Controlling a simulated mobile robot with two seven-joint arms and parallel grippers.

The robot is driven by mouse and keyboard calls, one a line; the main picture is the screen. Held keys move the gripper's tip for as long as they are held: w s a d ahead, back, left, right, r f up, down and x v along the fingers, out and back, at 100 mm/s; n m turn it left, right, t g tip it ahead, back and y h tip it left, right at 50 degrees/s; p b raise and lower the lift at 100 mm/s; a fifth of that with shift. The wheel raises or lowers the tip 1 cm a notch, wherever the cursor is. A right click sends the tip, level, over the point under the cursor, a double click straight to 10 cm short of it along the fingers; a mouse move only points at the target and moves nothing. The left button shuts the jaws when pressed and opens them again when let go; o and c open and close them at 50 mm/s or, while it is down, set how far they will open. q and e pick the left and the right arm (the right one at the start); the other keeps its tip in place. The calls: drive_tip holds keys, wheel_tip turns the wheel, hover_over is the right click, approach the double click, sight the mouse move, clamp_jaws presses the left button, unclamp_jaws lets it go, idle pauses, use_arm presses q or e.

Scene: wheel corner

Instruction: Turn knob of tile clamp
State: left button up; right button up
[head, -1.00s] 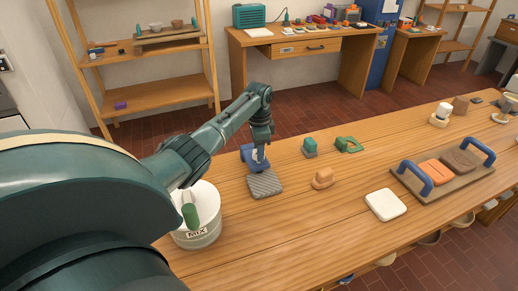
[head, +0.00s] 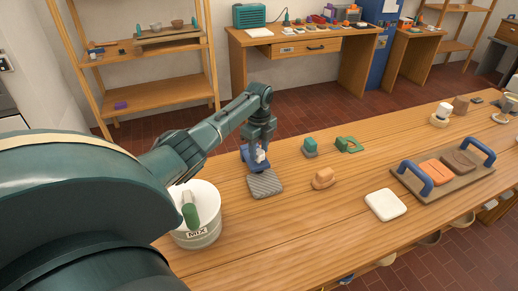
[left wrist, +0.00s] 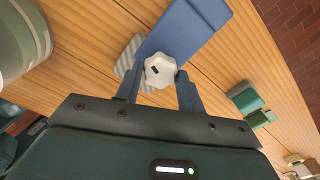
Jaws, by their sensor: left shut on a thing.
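The blue tile clamp (head: 246,157) stands on the wooden bench, at the back edge of a grey ribbed tile (head: 265,184). Its white lobed knob (head: 261,156) is on top. My left gripper (head: 259,152) points down from above, shut on the knob. In the left wrist view the knob (left wrist: 160,70) sits between the two fingertips (left wrist: 158,80), with the blue clamp body (left wrist: 187,27) behind it and the tile (left wrist: 128,58) partly hidden. My right gripper is not in view.
A white MIX bucket (head: 198,225) stands close to the left. A teal block (head: 310,147), a green part (head: 349,144), an orange-tan piece (head: 323,178) and a white slab (head: 386,205) lie to the right. A blue-handled tray (head: 450,180) is farther right. Bare bench lies between.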

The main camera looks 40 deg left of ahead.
use_arm(q)
drive_tip(key=m, duration=0.6)
drive_tip(key=shift+w+a+r, duration=0.15)
drive_tip(key=shift+r, duration=0.2)
drive_tip(key=m+b, duration=0.1)
drive_tip(key=m, duration=0.6)
drive_tip(key=shift+m, duration=0.3)
drive_tip(key=o, duration=0.7)
drive_tip(key=shift+s, duration=0.2)
drive_tip(key=shift+o, duration=1.3)
drive_tip(key=shift+f, duration=0.15)
wheel_tip(320, 180, up, 13)
drive_tip(key=b, duration=0.1)
